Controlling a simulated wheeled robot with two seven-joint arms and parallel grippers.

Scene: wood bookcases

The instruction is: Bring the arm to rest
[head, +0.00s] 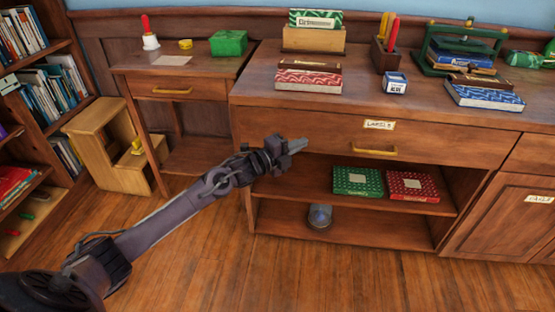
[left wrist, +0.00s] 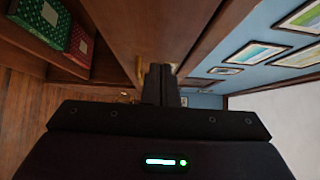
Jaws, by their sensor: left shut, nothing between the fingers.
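My left arm reaches in from the lower left of the head view. Its gripper (head: 296,145) is shut and empty, in front of the wooden cabinet (head: 330,127) and left of the brass handle (head: 374,150) of the drawer labelled "LABELS". In the left wrist view the shut fingers (left wrist: 161,84) point along the cabinet front, with nothing between them. I cannot tell the exact gap between the fingers and the cabinet. My right gripper is in neither view.
The cabinet's open shelf holds a green box (head: 357,181) and a red box (head: 411,186). A grey, blue-topped object (head: 320,216) stands below. A side table (head: 180,90), step stool (head: 105,150) and bookcase (head: 45,90) are at left. The wooden floor in front is clear.

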